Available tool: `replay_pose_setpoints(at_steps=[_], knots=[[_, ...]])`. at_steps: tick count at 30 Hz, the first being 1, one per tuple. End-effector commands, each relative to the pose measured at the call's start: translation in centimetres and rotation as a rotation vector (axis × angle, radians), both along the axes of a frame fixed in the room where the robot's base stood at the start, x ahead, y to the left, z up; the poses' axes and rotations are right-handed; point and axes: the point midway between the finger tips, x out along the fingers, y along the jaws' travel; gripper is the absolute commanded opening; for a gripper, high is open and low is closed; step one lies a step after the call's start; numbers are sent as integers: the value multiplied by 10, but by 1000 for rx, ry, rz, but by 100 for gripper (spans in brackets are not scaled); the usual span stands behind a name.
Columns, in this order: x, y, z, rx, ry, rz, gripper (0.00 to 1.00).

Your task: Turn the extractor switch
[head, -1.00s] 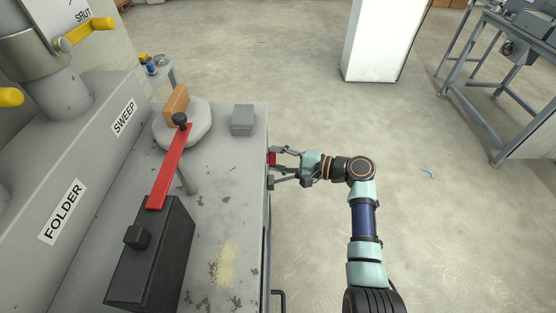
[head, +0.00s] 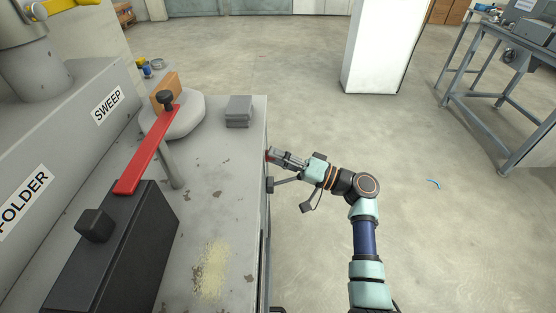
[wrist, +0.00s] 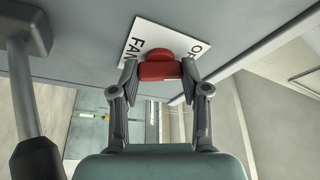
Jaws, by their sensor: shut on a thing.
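The extractor switch is a red knob (wrist: 159,70) on the grey side panel, in front of a white label (wrist: 146,40) on which "FAN" and part of another word show. In the wrist view my gripper (wrist: 160,73) has one fingertip at each end of the red bar and is shut on it. The label looks tilted relative to the bar. In the head view my gripper (head: 272,157) reaches the right side of the grey cabinet, and only a sliver of red shows there.
The cabinet top (head: 215,185) carries a black box (head: 115,255) with a red lever (head: 148,150) and a grey stack (head: 239,110). A grey rod with a black grip (wrist: 35,155) stands left in the wrist view. Open floor (head: 440,240) lies to the right.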

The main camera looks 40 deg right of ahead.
Motion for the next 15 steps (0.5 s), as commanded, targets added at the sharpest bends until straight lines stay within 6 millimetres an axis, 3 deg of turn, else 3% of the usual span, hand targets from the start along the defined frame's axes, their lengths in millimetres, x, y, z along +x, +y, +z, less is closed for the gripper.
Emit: replay_pose_setpoints(at_steps=[15], knots=[[0, 0, -1, -121, -125, 0, 11]])
